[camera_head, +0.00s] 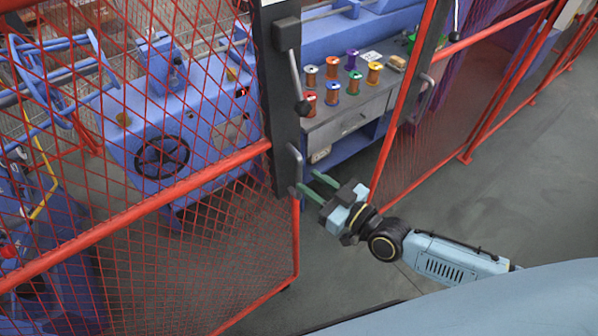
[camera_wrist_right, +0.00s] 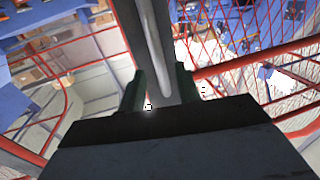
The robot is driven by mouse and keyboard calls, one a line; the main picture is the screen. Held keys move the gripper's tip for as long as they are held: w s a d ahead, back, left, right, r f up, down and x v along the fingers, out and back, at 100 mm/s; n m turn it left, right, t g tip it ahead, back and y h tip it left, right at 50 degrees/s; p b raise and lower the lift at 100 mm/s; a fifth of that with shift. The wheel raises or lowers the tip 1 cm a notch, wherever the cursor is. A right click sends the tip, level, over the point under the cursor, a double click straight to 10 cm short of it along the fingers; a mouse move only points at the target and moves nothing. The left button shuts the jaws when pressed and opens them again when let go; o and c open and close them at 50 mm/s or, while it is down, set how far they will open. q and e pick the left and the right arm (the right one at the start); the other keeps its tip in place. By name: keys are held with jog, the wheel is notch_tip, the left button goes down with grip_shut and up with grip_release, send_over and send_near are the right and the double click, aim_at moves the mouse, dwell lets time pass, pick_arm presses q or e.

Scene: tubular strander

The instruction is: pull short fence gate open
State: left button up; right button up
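A red mesh fence gate panel (camera_head: 180,195) fills the left of the head view. Its dark edge post (camera_head: 281,100) carries a grey bar handle (camera_head: 296,163). My right gripper (camera_head: 309,183) is at the lower end of this handle, its two green fingers pointing at the post. In the right wrist view the fingers (camera_wrist_right: 159,92) stand apart on either side of the grey handle (camera_wrist_right: 160,60), with gaps visible, so the gripper looks open. Whether a finger touches the handle is unclear. My left gripper is not in view.
Another red mesh panel (camera_head: 430,140) with its own handle (camera_head: 423,98) stands to the right, across a gap. Behind the gap is a cabinet (camera_head: 345,125) with several coloured spools. Blue machinery (camera_head: 180,110) stands behind the left mesh. Grey floor (camera_head: 500,185) is clear at right.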

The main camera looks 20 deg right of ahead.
aim_at(299, 174)
jog(key=shift+x, duration=2.35)
grip_shut()
